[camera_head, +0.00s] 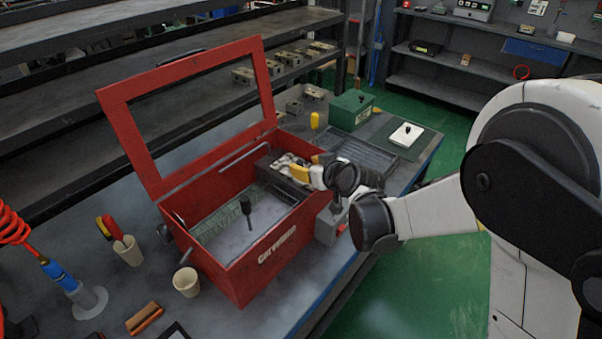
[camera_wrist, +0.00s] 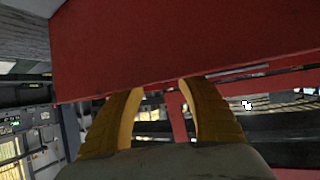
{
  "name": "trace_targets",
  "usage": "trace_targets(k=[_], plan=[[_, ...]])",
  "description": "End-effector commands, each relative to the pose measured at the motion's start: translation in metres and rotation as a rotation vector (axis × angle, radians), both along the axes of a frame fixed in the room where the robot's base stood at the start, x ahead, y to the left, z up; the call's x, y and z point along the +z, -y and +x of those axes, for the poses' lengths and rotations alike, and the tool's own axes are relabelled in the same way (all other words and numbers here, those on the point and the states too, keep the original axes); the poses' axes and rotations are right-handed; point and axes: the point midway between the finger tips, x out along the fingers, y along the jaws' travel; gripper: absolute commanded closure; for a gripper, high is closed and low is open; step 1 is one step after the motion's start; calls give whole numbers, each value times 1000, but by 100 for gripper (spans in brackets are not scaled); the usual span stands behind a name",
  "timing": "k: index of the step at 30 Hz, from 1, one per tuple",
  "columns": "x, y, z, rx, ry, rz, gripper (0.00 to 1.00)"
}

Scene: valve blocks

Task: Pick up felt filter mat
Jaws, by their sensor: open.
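I cannot say for certain which thing is the felt filter mat. A small white pad with a black knob (camera_head: 407,134) lies on a dark green sheet at the back right of the bench. A pale flat surface (camera_head: 225,235) covers the floor of the open red box (camera_head: 252,268), and a black-handled piece (camera_head: 248,208) stands up from it. My gripper (camera_head: 306,170) is over the box's back right part, near its right wall. In the wrist view my gripper's yellow fingers (camera_wrist: 160,88) are apart with nothing seen between them, close to a red panel (camera_wrist: 190,40).
The box's framed lid (camera_head: 118,105) stands raised at the back left. A green case (camera_head: 351,109) and a dark tray (camera_head: 358,152) lie behind my gripper. Cups (camera_head: 186,282) and an orange-brown block (camera_head: 145,318) stand in front of the box. Grey shelving rises behind.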

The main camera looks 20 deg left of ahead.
Motion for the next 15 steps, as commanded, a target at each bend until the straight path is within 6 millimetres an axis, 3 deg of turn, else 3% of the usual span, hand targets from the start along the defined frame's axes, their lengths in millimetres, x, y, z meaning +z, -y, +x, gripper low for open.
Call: trace_targets(k=[6,15], plan=[[-21,-13,23,0,0,0,56],[-25,-24,33,0,-1,-1,56]])
